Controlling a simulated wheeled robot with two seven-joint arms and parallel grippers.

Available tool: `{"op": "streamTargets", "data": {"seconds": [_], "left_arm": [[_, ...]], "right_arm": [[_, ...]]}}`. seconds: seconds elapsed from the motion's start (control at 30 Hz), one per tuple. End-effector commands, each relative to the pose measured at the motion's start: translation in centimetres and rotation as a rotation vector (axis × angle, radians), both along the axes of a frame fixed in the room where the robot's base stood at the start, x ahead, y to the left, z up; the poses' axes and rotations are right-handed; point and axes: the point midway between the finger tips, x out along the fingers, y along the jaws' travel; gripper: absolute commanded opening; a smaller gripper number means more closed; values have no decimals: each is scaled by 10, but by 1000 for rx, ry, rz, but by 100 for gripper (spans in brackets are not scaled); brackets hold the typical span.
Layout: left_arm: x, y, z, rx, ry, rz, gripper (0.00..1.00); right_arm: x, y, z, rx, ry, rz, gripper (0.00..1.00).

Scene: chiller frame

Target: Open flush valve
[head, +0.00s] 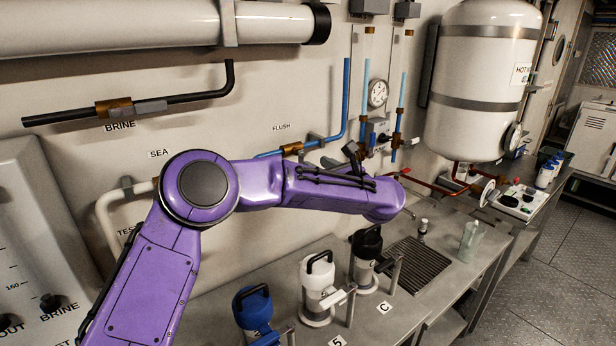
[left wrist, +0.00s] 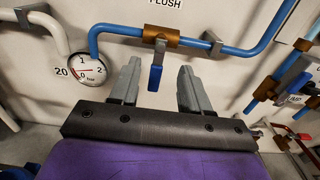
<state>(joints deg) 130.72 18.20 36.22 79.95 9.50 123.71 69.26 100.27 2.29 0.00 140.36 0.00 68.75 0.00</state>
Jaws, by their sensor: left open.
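The flush valve shows in the left wrist view as a brass body (left wrist: 160,37) on a blue pipe under the FLUSH label. Its blue lever (left wrist: 155,78) hangs straight down from it. In the head view the brass body (head: 292,148) shows on the blue pipe, with the lever hidden behind my purple left arm. My left gripper (left wrist: 160,68) is open, its two grey fingers on either side of the lever, which appears apart from both. In the head view my left gripper (head: 343,157) is mostly hidden behind the arm. My right gripper is out of view.
A round pressure gauge (left wrist: 82,70) sits left of the gripper in the left wrist view, and more blue pipework with brass fittings (left wrist: 293,75) is at right. Below the arm, a bench (head: 335,322) holds blue, white and black-topped canisters (head: 317,280).

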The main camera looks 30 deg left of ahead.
Motion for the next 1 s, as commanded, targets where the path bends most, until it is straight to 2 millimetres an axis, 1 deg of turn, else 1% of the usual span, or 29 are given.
{"op": "streamTargets", "data": {"seconds": [0.03, 0.1, 0.3, 0.4, 0.47, 0.57, 0.8, 0.9, 1.0], "left_arm": [[0, 0, -15, 0, -1, 0, 47], [0, 0, -26, 0, -1, -1, 47], [1, -3, -55, 0, -1, -4, 47], [1, -3, -64, 0, -1, -5, 47], [2, -2, -64, 0, -1, -5, 47], [6, 8, -60, -1, 0, -4, 47], [26, 57, -58, -2, 1, -2, 47], [33, 75, -59, -2, 1, -2, 47], [39, 87, -60, -1, -1, -4, 47]], "right_arm": [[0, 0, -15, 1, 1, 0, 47], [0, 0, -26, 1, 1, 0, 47], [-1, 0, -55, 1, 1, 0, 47], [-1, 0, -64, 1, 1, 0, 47], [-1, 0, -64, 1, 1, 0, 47], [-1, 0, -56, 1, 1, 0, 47], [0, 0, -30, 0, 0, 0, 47], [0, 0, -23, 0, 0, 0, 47], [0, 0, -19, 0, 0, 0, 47]]}}
